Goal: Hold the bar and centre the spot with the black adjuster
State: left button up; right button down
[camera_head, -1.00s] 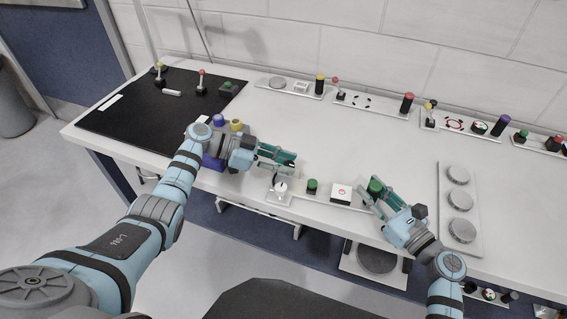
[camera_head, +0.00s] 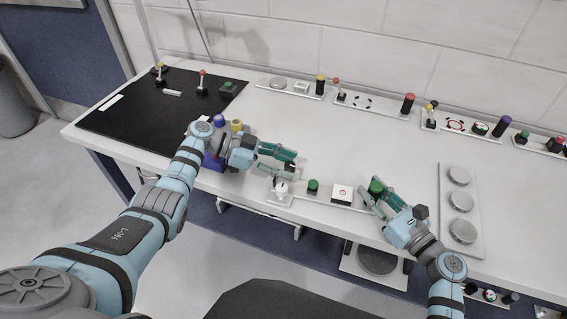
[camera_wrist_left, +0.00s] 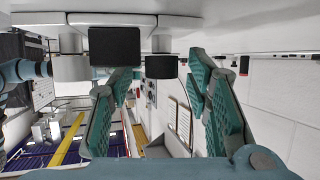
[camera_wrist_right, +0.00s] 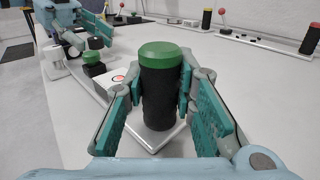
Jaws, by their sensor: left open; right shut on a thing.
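A black upright bar with a green top (camera_wrist_right: 158,95) stands at the right end of a light plate (camera_wrist_right: 150,137). My right gripper (camera_head: 379,192) is shut on it, one finger on each side. My left gripper (camera_head: 288,162) is open above the left end of the plate, beside a white knob (camera_head: 281,187).
A short green-topped knob (camera_head: 313,186) stands between the white knob and box. A plate with several grey discs (camera_head: 460,202) is on the right. A dark mat (camera_head: 150,105) is at the left. Fixtures line the wall. The middle table is clear.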

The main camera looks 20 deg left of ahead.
pick_arm(q)
notch_tip(320, 180, up, 10)
dwell(0.3)
jog(key=n+y, duration=0.1)
jog(key=n, duration=0.1)
send_over(244, 191)
jog(key=w+d, duration=0.3)
notch_tip(244, 191, down, 9)
jog(key=shift+r, duration=0.1)
jog(key=shift+y, duration=0.6)
jog(key=s+a+f, duration=0.2)
jog(key=s+a, duration=0.1)
jog(key=shift+f, duration=0.1)
jog(key=shift+s+a+r+n+t, duration=0.2)
jog(key=shift+s+a+t, duration=0.1)
jog(key=shift+s+a, duration=0.15)
jog(key=shift+s+a+r+n+t, duration=0.1)
jog(key=shift+s+a+n+t, duration=0.1)
jog(key=shift+s+a+t, duration=0.15)
jog(key=w+r+t, duration=0.1)
jog(key=w+r, duration=0.1)
jog(key=r, duration=0.1)
jog(key=w+d+r+t, duration=0.1)
jog(key=r, duration=0.1)
jog(key=shift+n+t, duration=0.3)
jog(key=shift+t, duration=0.05)
jog(key=x, duration=1.2)
jog(key=shift+w+r, duration=0.1)
